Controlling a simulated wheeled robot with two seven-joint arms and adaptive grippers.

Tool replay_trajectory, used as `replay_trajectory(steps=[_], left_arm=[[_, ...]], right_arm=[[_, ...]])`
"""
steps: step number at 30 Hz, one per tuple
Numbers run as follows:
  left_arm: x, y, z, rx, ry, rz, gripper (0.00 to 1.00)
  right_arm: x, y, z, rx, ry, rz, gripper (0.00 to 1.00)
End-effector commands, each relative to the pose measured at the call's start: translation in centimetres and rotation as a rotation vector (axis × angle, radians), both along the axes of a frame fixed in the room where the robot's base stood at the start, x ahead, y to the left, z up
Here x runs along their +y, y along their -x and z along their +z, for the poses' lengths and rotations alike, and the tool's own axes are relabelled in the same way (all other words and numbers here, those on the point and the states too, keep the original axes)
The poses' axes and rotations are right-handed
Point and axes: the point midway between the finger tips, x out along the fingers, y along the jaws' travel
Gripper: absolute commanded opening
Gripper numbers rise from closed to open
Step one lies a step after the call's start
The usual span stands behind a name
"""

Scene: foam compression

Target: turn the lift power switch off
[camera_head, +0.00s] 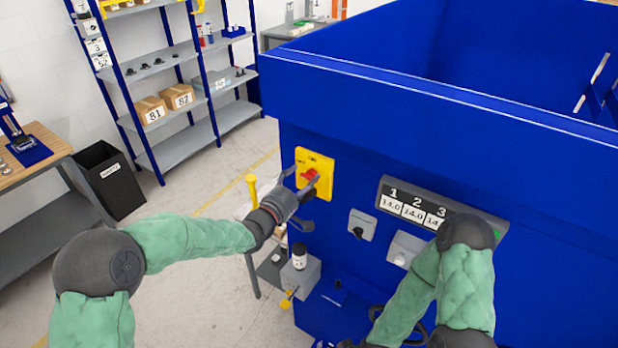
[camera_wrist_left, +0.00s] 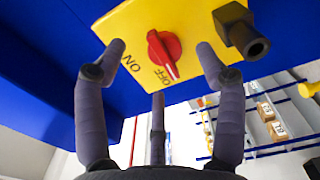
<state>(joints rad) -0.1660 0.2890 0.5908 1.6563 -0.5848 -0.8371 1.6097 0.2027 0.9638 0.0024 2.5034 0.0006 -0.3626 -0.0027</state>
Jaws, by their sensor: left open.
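The lift power switch is a red rotary knob (camera_head: 310,174) on a yellow plate (camera_head: 316,160), fixed to the side of the blue machine. In the left wrist view the red knob (camera_wrist_left: 163,52) is near the top middle of the yellow plate (camera_wrist_left: 184,22), with ON and OFF printed beside it. One end of the knob lies by the OFF print. My left gripper (camera_head: 301,196) is open at the plate. In the left wrist view its fingers (camera_wrist_left: 162,62) spread around the knob, with gaps visible. My right gripper (camera_head: 385,325) is low before the machine, partly hidden by its arm.
Right of the switch are a small grey knob box (camera_head: 361,225), another grey box (camera_head: 405,249) and a numbered display (camera_head: 414,207). A black bin (camera_head: 110,180) and shelves (camera_head: 182,152) stand left.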

Motion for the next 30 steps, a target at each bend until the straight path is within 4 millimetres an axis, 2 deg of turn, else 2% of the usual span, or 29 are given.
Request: replay_trajectory(steps=[11,30], left_arm=[[0.2,0.4,-0.1,0.002,-0.001,-0.002,0.71],[2.8,4.0,-0.2,0.002,-0.002,-0.002,0.71]], right_arm=[[0.0,0.0,-0.1,0.000,0.000,0.000,0.00],[0.0,0.0,-0.6,0.000,0.000,0.000,0.00]])
